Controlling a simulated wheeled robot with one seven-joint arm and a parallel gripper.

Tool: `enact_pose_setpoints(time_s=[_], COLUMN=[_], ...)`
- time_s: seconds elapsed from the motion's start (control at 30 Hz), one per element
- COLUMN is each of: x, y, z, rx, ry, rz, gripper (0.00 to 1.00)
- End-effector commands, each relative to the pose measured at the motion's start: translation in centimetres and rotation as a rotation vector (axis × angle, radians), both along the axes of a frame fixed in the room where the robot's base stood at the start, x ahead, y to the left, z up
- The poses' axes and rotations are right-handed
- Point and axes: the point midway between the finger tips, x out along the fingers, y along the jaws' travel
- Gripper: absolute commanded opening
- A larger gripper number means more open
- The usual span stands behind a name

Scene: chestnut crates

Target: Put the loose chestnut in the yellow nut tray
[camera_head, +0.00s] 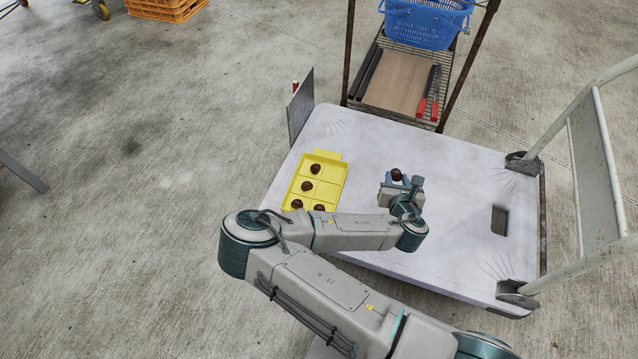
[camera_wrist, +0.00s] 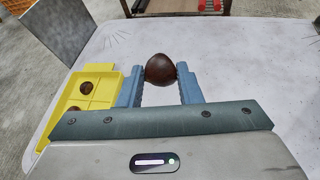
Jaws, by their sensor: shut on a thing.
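The loose chestnut (camera_wrist: 160,69) is dark brown and sits between the two fingertips of my gripper (camera_wrist: 160,82), which is shut on it. In the head view the chestnut (camera_head: 396,175) shows at the tip of my gripper (camera_head: 397,180), over the white platform to the right of the tray. The yellow nut tray (camera_head: 343,170) lies on the platform and has several compartments, with several chestnuts in them. My arm hides its near end. In the wrist view the yellow nut tray (camera_wrist: 117,82) is at the left, apart from my gripper, partly hidden by it.
The white platform (camera_head: 450,165) is mostly clear around the tray. A grey upright plate (camera_head: 300,108) stands at its far left edge. A rack behind holds a blue basket (camera_head: 425,22), a board (camera_head: 397,80) and red-handled tools (camera_head: 429,95). A metal handle frame (camera_head: 590,165) rises at the right.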

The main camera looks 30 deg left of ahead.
Motion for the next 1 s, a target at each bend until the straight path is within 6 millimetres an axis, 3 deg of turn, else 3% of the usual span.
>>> enact_pose_setpoints(time_s=[0.1,0.27,0.7,0.83,1.0], x=[-2.6,-4.2,-3.6,-3.4,-3.3], y=[3.0,4.9,14.1,15.7,16.3], z=[-1.6,-2.8,-8.5,-9.4,-10.0], rx=[0.003,0.003,0.007,0.004,0.001], ry=[0.006,0.008,0.008,0.007,0.007], rz=[0.057,0.087,0.093,0.091,0.090], gripper=[0.10,0.10,0.10,0.10,0.10])
